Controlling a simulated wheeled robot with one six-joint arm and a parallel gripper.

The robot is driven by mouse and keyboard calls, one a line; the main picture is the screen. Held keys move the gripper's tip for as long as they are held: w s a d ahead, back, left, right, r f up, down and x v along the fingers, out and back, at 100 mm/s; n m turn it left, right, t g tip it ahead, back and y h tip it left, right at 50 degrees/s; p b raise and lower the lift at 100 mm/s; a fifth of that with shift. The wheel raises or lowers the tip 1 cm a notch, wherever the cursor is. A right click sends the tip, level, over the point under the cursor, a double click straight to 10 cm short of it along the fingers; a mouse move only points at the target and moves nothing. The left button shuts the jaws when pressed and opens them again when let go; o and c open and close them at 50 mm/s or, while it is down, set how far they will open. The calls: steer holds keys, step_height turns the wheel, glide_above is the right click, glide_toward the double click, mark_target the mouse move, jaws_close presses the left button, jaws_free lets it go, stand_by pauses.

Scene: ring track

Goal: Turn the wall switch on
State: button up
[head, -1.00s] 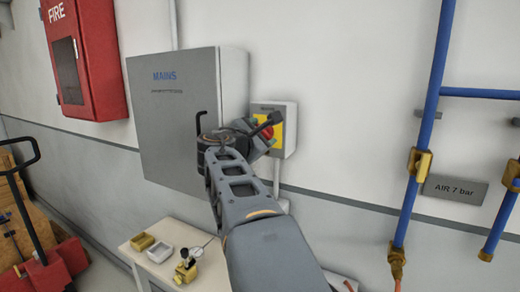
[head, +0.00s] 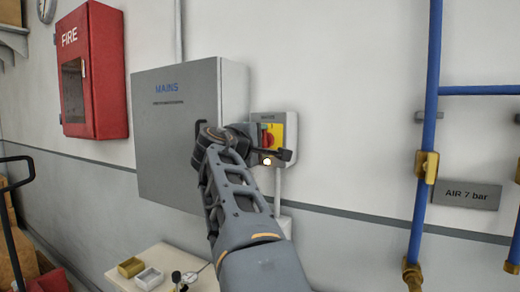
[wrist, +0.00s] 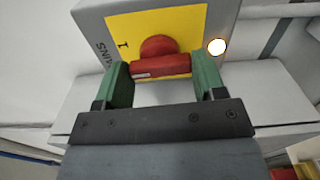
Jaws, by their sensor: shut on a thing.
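The wall switch is a grey box (head: 291,150) with a yellow plate (head: 291,128) and a red rotary handle (head: 267,137), just right of the MAINS cabinet. In the wrist view the red handle (wrist: 160,67) lies across the picture on the yellow plate (wrist: 180,22), with an "I" mark to its left. My gripper (wrist: 162,72) has its green fingers at the two ends of the handle and is shut on it. A round lamp (wrist: 216,47) on the switch box glows; it also shows in the head view (head: 267,161). My arm partly hides the switch in the head view.
The grey MAINS cabinet (head: 170,125) juts from the wall close left of my gripper. A red fire box (head: 92,70) hangs farther left. Blue pipes (head: 428,110) run at the right. A small table (head: 174,258) stands below. Wall between switch and pipes is clear.

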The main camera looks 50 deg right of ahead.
steer(key=shift+m, duration=0.4)
steer(key=o, duration=0.9)
steer(key=b+v, duration=0.1)
steer(key=v, duration=1.3)
steer(key=shift+b, duration=0.4)
